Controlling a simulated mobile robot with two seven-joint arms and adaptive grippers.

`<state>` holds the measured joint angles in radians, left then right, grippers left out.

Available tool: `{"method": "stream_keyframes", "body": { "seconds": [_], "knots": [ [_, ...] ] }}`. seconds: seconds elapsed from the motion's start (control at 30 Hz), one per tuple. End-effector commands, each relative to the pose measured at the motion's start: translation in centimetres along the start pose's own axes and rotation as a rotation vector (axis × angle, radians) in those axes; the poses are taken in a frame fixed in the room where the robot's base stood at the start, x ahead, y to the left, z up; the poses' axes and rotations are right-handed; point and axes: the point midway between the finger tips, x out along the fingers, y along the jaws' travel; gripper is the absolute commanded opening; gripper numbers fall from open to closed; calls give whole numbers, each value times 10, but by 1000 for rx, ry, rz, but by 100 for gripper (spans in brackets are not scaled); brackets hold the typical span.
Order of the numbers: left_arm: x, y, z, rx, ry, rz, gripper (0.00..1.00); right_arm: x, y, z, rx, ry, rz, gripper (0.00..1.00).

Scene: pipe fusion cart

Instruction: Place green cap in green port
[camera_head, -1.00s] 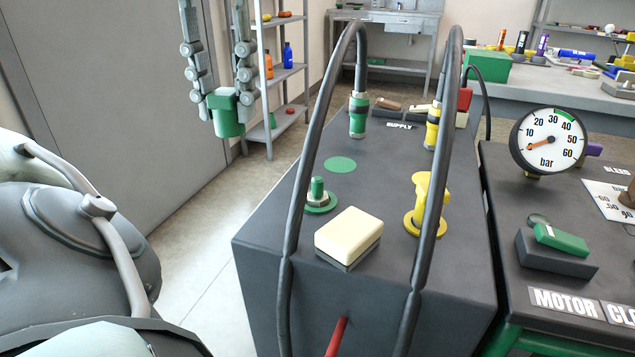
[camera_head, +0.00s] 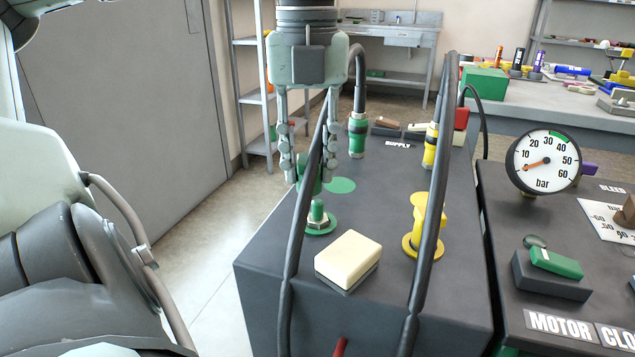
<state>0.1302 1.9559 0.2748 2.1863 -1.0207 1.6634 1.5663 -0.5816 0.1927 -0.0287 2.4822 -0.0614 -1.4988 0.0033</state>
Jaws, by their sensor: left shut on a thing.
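My left gripper (camera_head: 307,172) hangs down from the top, its two fingers pointing at the dark cart top. It is shut on the green cap (camera_head: 317,182), which a black hose in front partly hides. The cap is above or just behind the green port (camera_head: 319,214), a green-topped fitting on a green ring near the cart's left edge. Whether cap and port touch is hard to tell, but they look apart. My right gripper is not in view.
Black hoses (camera_head: 297,230) arch up in front of the gripper. A yellow fitting (camera_head: 420,220), a cream block (camera_head: 347,258) and a green-ended hose connector (camera_head: 357,135) are on the cart. A pressure gauge (camera_head: 543,161) stands at right.

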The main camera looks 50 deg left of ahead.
Motion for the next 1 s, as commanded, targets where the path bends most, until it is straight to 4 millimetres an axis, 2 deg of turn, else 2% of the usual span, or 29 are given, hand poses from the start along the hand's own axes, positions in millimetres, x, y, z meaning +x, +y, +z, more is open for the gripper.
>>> {"method": "stream_keyframes", "body": {
  "seconds": [0.23, 0.4, 0.5, 1.0],
  "knots": [
    [12, -12, 5, 1, 1, 0, 13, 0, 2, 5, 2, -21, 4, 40],
    [38, -12, 4, 2, 3, -2, 13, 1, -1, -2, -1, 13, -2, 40],
    [46, -12, 5, 2, 0, -2, 13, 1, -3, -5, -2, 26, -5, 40],
    [49, -12, 5, 0, -1, -2, 13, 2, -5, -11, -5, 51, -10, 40]
  ]
}}
